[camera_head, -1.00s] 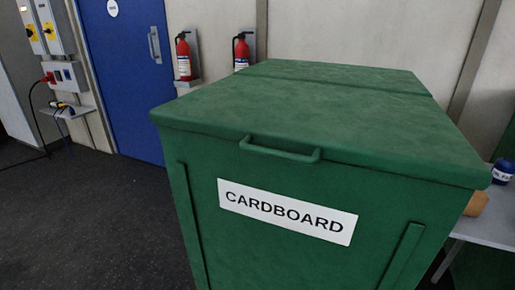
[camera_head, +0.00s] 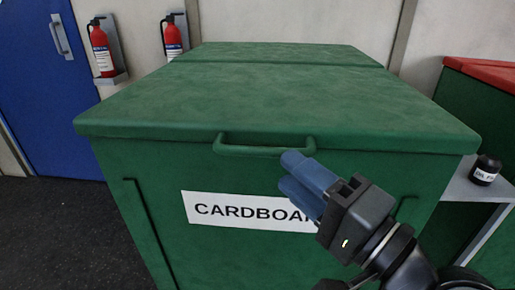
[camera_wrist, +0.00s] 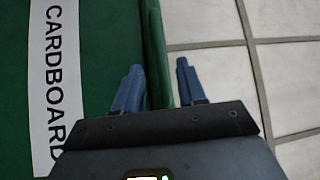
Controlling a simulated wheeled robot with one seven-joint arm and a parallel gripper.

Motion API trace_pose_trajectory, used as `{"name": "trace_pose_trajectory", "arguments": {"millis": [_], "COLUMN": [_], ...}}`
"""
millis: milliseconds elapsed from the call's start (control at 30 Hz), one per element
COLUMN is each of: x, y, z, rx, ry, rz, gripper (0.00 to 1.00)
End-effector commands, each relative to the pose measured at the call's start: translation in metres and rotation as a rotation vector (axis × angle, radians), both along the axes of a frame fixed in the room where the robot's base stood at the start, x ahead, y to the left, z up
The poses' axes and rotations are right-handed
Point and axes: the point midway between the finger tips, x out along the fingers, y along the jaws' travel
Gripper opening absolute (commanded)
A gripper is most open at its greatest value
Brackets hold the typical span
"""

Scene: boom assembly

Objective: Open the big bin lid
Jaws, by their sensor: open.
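The big green bin (camera_head: 150,185) fills the middle of the head view, with a white CARDBOARD label (camera_head: 240,210) on its front. Its lid (camera_head: 270,100) is shut and lies flat. A green bar handle (camera_head: 235,149) sits on the lid's front edge. My gripper (camera_head: 292,175) is in front of the bin, just below and right of the handle, with its blue fingers pointing toward it. The fingers are apart and empty. In the wrist view my gripper (camera_wrist: 158,85) shows a green edge (camera_wrist: 155,50) between its two fingers; whether they touch it I cannot tell.
Two red fire extinguishers (camera_head: 101,48) hang on the wall at the back left, beside a blue door (camera_head: 30,100). At right are a shelf with a dark jar (camera_head: 485,170) and another green bin with a red lid (camera_head: 485,72). The floor at left is clear.

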Motion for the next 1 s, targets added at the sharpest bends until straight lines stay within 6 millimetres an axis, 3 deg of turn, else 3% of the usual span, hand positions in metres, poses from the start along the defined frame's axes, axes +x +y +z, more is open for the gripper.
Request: {"name": "trace_pose_trajectory", "arguments": {"millis": [400,800,1000], "x": [0.042,0.049,0.049], "y": [0.041,0.047,0.047], "z": [0.009,0.009,0.009], "rx": [-0.002,-0.002,-0.002], "ry": [-0.001,-0.001,-0.001], "rz": [-0.001,-0.003,-0.003], "gripper": [0.4,0.4,0.23]}}
